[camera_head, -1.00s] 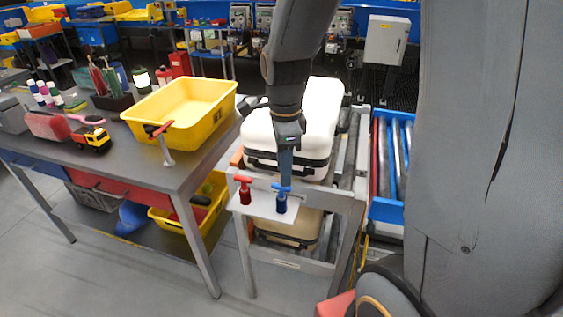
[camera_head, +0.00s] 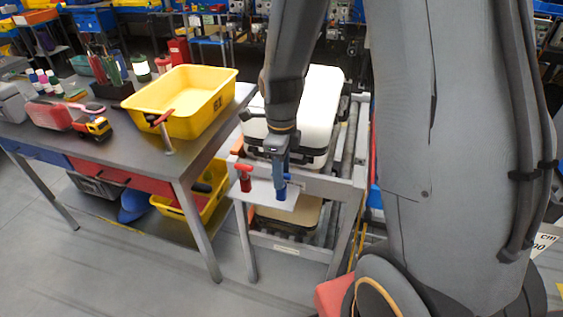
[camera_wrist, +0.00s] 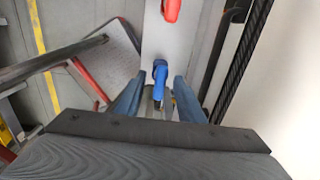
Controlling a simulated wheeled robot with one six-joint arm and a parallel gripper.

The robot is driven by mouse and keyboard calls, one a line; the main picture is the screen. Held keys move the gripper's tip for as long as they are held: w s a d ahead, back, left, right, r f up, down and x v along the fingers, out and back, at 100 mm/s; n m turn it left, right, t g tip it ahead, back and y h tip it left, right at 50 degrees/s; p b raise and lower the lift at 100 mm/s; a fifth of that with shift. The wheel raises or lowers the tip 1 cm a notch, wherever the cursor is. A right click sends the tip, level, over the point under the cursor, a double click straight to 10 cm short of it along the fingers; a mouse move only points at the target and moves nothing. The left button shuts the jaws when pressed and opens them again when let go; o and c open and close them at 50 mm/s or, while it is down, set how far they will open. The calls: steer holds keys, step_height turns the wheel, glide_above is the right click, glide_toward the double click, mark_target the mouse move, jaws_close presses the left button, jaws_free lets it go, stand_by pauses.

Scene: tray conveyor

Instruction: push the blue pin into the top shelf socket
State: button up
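The blue pin (camera_head: 281,193) stands upright at the right end of a small white shelf plate (camera_head: 262,190) on the front of the grey cart. My gripper (camera_head: 281,175) points down over it, at the height of its handle. In the wrist view, the blue pin (camera_wrist: 160,78) shows between my two blue fingers (camera_wrist: 158,97), with gaps on both sides, so the gripper is open. A red pin (camera_head: 244,178) stands on the plate's left side and shows in the wrist view (camera_wrist: 171,9). The sockets are hidden under the pins.
The floor before the cart is clear.

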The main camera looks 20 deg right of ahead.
steer(key=shift+f, duration=0.35)
steer(key=shift+c, duration=0.4)
jaws_close()
steer(key=shift+r, duration=0.15)
steer(key=shift+r+p, duration=0.35)
steer(key=shift+p, duration=0.1)
steer(key=shift+r+p, duration=2)
steer(key=shift+r, duration=0.45)
steer(key=shift+r+p, duration=1.75)
steer(key=shift+r, duration=0.2)
